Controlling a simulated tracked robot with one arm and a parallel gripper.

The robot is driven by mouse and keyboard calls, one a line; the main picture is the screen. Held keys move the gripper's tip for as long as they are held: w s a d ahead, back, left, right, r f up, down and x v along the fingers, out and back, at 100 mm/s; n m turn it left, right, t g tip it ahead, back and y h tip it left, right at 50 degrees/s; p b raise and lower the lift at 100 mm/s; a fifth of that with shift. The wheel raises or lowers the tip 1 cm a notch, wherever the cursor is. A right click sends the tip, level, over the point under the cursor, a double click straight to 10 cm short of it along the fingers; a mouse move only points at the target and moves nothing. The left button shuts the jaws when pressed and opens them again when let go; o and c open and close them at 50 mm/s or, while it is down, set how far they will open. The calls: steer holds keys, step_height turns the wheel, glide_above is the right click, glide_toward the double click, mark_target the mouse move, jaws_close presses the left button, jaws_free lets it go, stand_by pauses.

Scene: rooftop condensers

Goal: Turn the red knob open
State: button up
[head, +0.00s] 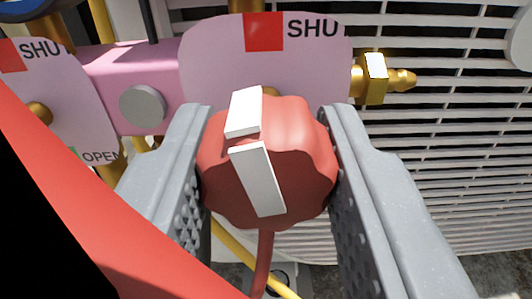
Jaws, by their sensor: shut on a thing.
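The red knob (305,150) is round with a scalloped edge and sits in front of a pink dial plate (215,70). A white pointer bar (259,180) on its face leans slightly, upper end to the left. A separate white mark lies just above the bar. The plate has a red square (263,32) beside the letters "SHU"; its lower part is hidden by the knob and fingers. My gripper (267,158) has one grey finger on each side of the knob and is shut on it.
A second plate (45,85) at left reads "SHU" and "OPEN". A pink manifold body (125,75) joins the plates, with a brass fitting (376,78) at right. A white louvred panel (450,150) stands behind. A red hose (263,265) and yellow hose (235,248) hang below.

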steer(key=n, duration=0.1)
steer(key=n+p, duration=0.1)
steer(key=n, duration=0.1)
steer(key=shift+d+n+p, duration=0.2)
steer(key=shift+n+p, duration=0.1)
steer(key=n+p, duration=0.1)
steer(key=n, duration=0.3)
steer(key=shift+n, duration=0.3)
steer(key=n, duration=1.2)
steer(key=shift+a+n, duration=0.1)
steer(key=shift+n, duration=0.2)
steer(key=n, duration=0.3)
steer(key=shift+n, duration=0.4)
steer(key=n, duration=0.4)
steer(key=shift+p, duration=0.35)
steer(key=shift+s+a+n, duration=0.1)
steer(key=shift+n, duration=1.7)
